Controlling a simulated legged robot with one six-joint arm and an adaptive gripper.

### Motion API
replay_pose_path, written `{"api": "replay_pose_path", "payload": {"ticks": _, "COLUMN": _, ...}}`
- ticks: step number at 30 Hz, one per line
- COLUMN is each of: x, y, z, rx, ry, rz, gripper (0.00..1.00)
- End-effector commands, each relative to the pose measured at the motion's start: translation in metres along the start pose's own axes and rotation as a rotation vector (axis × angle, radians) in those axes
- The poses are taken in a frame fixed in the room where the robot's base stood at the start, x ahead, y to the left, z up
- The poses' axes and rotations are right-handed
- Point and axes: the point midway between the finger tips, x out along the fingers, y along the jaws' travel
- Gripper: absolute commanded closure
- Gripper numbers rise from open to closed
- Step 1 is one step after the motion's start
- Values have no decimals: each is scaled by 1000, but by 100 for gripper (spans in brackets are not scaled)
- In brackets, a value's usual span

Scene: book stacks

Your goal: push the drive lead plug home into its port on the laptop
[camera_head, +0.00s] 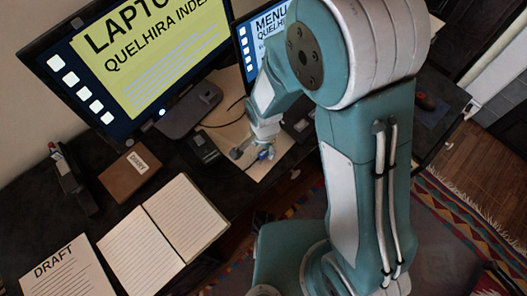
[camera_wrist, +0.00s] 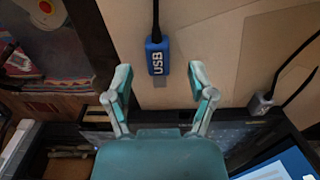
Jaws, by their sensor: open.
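The blue plug marked USB (camera_wrist: 157,60) lies on a pale board in the wrist view, its black lead running up out of frame. Its metal tip points down toward the dark edge of the laptop (camera_wrist: 225,114), with a gap between. My gripper (camera_wrist: 162,88) is open; its fingers stand either side of the plug's tip end, apart from it. My gripper (camera_head: 262,148) also shows in the head view, over the board beside a small blue patch, probably the plug. My arm hides most of the laptop there.
A grey plug (camera_wrist: 262,102) with a dark cable sits right of my gripper, at the laptop's edge. A black box (camera_head: 204,148), diary (camera_head: 130,172), open notebook (camera_head: 165,232) and large monitor (camera_head: 130,65) stand left. The pale board (camera_wrist: 225,50) around the blue plug is mostly clear.

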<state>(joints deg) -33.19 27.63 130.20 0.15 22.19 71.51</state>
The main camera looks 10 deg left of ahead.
Motion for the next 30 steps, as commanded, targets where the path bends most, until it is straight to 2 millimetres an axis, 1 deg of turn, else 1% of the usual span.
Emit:
{"api": "replay_pose_path", "payload": {"ticks": 1, "x": 7, "y": 0, "z": 0, "rx": 0, "ry": -1, "rz": 2, "gripper": 29}}
{"api": "replay_pose_path", "payload": {"ticks": 4, "x": 16, "y": 0, "z": 0, "rx": 1, "ry": 0, "rz": 1, "gripper": 29}}
{"api": "replay_pose_path", "payload": {"ticks": 12, "x": 18, "y": -1, "z": 0, "rx": 0, "ry": 1, "rz": -1, "gripper": 29}}
{"api": "replay_pose_path", "payload": {"ticks": 14, "x": 18, "y": -1, "z": 0, "rx": 0, "ry": 1, "rz": -1, "gripper": 55}}
{"api": "replay_pose_path", "payload": {"ticks": 15, "x": 18, "y": -1, "z": 0, "rx": 0, "ry": 1, "rz": -1, "gripper": 71}}
{"api": "replay_pose_path", "payload": {"ticks": 17, "x": 18, "y": -1, "z": 0, "rx": 0, "ry": 1, "rz": -1, "gripper": 92}}
{"api": "replay_pose_path", "payload": {"ticks": 18, "x": 18, "y": -1, "z": 0, "rx": 0, "ry": 1, "rz": -1, "gripper": 96}}
{"api": "replay_pose_path", "payload": {"ticks": 30, "x": 17, "y": -1, "z": 0, "rx": 1, "ry": 1, "rz": -1, "gripper": 96}}
